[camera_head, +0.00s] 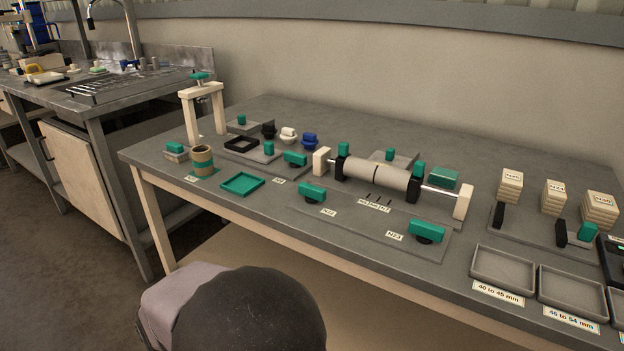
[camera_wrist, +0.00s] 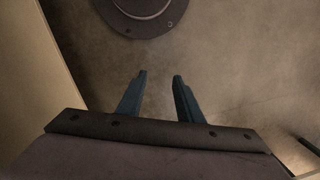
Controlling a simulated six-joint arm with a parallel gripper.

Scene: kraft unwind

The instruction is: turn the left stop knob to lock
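Two teal bar-shaped knobs sit along the front plate of the roller stand in the head view: a left one (camera_head: 312,192) above a small label and a right one (camera_head: 427,230) behind another label. A further teal knob (camera_head: 295,158) sits farther left and back. I cannot read which is the left stop knob, and no lock marking is legible. My gripper (camera_wrist: 158,76) shows in the wrist view with its two blue fingers apart and nothing between them. It points at the floor, away from the knobs, which are not in the wrist view.
A grey roll (camera_head: 376,178) lies on a shaft between cream end blocks on the bench (camera_head: 262,118). A cream arch (camera_head: 203,108), a brown cup (camera_head: 202,160) and a teal tray (camera_head: 241,184) stand left. Grey trays (camera_head: 503,270) line the right front. A round dark base (camera_wrist: 140,14) is on the floor.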

